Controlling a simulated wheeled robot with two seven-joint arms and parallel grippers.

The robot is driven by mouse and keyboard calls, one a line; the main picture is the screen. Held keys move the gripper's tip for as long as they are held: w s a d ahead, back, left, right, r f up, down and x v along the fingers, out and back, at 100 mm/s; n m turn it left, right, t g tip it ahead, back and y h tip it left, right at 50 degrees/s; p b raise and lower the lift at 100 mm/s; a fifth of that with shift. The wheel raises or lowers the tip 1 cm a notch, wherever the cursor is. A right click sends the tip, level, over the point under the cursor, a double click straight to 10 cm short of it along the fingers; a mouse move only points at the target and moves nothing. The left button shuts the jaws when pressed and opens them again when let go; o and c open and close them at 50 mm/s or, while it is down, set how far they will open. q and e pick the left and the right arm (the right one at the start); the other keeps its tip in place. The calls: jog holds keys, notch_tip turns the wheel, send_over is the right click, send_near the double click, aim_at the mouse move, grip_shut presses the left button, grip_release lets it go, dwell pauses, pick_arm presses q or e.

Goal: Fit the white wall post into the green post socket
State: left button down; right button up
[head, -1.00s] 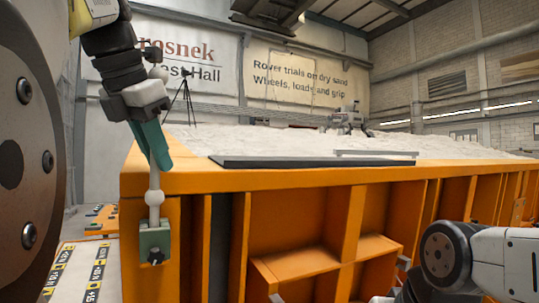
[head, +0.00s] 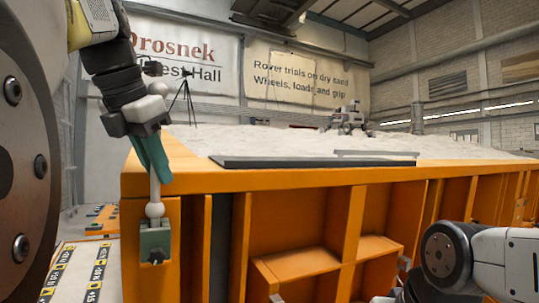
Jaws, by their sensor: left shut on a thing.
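My left gripper (head: 153,158) has teal fingers and is shut on the white wall post (head: 155,187). The post hangs below the fingers, close to upright, with a round white bulge near its lower part. The green post socket (head: 155,240) is a block with a dark knob on its front, at the left end of the orange sandbed frame. The post's lower part is directly over the socket, with its bulge at the socket's top. How deep the lower tip sits is hidden. My right arm is at the bottom right; its gripper is not clearly shown.
The orange sandbed (head: 300,179) fills the middle and right, with pale sand and a dark bar (head: 310,163) along its near edge. A small rover (head: 348,117) stands on the sand. Marked yellow-and-black strips (head: 95,272) lie at the lower left.

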pick_arm(q)
jog(key=shift+s+d+f, duration=0.1)
jog(key=shift+s, duration=0.05)
jog(key=c, duration=1.3)
grip_release()
jog(key=shift+c, duration=0.8)
jog(key=shift+o, duration=0.6)
